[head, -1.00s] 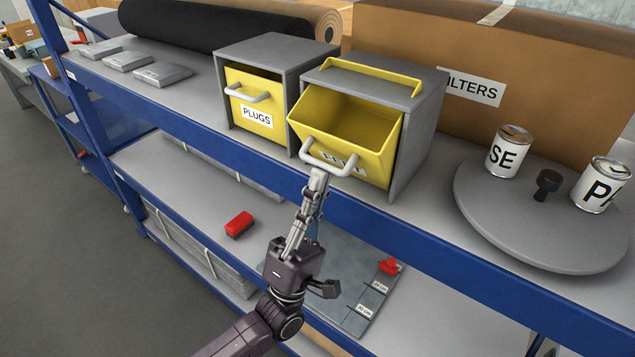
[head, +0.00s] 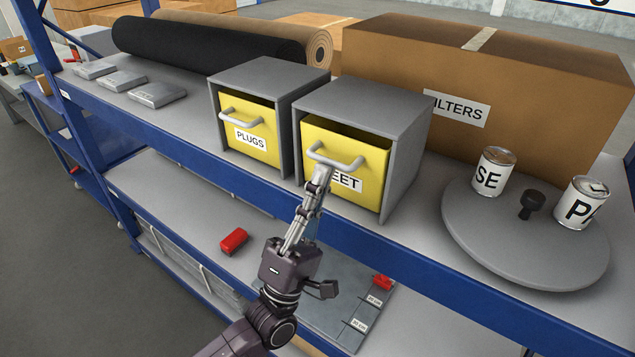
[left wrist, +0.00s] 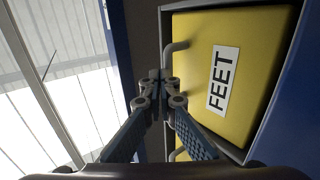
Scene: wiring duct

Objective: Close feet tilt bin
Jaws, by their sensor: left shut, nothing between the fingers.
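The yellow feet tilt bin (head: 347,178) sits in the right grey housing (head: 408,150) on the upper shelf. Its front is nearly upright, with a narrow dark gap along its top edge. It also shows in the left wrist view (left wrist: 253,60), with the FEET label readable. Its grey bar handle (head: 336,158) is at the upper front. My left gripper (head: 322,178) is shut and empty, with its tips at the bin front just below the handle, covering part of the label. Whether the tips touch the bin I cannot tell. My right gripper is not in view.
The yellow plugs bin (head: 262,140) stands just left in its own housing. A large cardboard box (head: 500,70) is behind. A round turntable (head: 480,240) with two cans is at the right. The blue shelf edge (head: 240,190) runs below the bins.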

